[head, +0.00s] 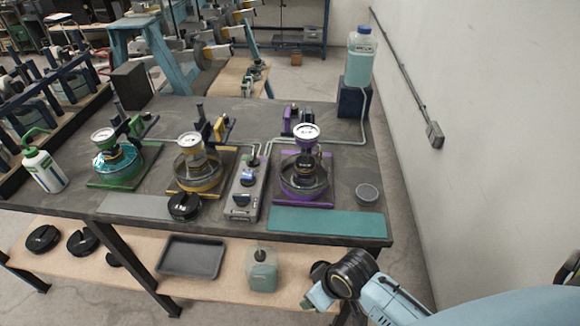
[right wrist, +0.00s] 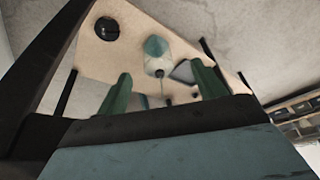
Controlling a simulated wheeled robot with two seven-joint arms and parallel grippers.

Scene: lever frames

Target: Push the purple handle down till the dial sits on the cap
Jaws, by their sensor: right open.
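The purple lever frame (head: 303,186) stands at the right part of the bench, with a round glass vessel with a dark cap on its base. Its white-faced dial (head: 306,133) is held above the vessel on a dark stem; the gap to the cap is too small to tell. The purple handle (head: 291,116) shows behind the dial, at the back of the frame. My right gripper (head: 318,296) is below the bench's front edge, well away from the handle. In the right wrist view its two green fingers (right wrist: 162,92) are spread and empty. My left gripper is out of view.
A yellow frame (head: 200,175) and a green frame (head: 118,165) stand left of the purple one. A grey control box (head: 246,190) sits between yellow and purple. A teal mat (head: 329,222) lies at the front edge. A jug (head: 262,270) and tray (head: 191,257) are on the lower shelf.

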